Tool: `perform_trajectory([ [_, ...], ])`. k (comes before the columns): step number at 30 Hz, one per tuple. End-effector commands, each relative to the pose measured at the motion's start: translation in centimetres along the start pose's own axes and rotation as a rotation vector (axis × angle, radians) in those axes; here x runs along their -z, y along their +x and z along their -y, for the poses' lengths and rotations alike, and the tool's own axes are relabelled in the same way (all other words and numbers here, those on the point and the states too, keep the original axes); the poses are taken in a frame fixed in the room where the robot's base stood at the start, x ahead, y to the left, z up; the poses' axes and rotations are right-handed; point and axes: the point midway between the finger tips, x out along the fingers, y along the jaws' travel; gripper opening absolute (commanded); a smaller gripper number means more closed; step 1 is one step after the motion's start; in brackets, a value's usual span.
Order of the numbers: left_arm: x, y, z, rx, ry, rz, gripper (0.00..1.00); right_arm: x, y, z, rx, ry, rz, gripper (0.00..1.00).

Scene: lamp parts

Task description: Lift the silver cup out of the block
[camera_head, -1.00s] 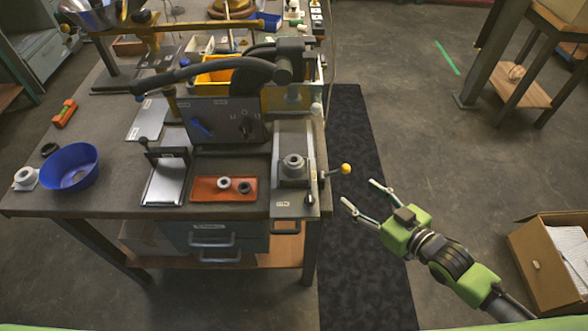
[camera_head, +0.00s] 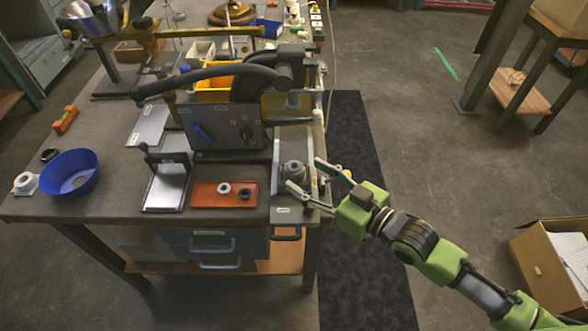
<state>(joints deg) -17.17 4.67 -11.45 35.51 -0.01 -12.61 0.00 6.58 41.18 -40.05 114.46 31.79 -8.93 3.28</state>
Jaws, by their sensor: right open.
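A small silver-grey cup (camera_head: 294,168) with a round opening sits upright in the grey metal block (camera_head: 281,214) at the table's right front edge. My right gripper (camera_head: 304,174) reaches in from the right. It is open, with one finger beyond the cup's right side and the other in front of it. The fingertips are very close to the cup; I cannot tell whether they touch it. The fingers hide part of the block. My left gripper is not in view.
An orange tray (camera_head: 210,197) with two small rings lies to the left. A blue bowl (camera_head: 69,173) is at far left. A cardboard box (camera_head: 543,272) stands on the floor at right.

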Motion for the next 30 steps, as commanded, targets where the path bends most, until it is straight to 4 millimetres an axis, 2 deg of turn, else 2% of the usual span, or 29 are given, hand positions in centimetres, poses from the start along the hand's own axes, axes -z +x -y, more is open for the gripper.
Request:
perform_trajectory([
  [4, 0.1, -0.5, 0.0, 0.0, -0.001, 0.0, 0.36, 0.2, 1.1, 0.0, 0.0, 0.001, -0.001, 0.55],
  [12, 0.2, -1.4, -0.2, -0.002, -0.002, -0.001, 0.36, 0.0, 4.8, -0.1, 0.0, 0.001, -0.001, 0.55],
  [21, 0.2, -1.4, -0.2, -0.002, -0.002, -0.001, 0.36, -0.2, 5.4, -0.1, 0.0, 0.0, 0.0, 0.55],
  [22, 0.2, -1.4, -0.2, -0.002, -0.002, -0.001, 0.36, -0.2, 5.4, -0.1, 0.0, 0.0, 0.0, 0.53],
  [26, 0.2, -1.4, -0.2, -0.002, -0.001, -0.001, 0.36, -0.2, 5.3, -0.1, 0.0, 0.0, 0.001, 0.19],
  [27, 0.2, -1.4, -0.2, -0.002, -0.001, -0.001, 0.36, -0.2, 5.3, -0.1, 0.0, 0.0, 0.001, 0.14],
  [30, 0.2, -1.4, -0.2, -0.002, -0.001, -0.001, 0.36, -0.1, 5.3, -0.1, 0.0, 0.0, 0.0, 0.14],
])
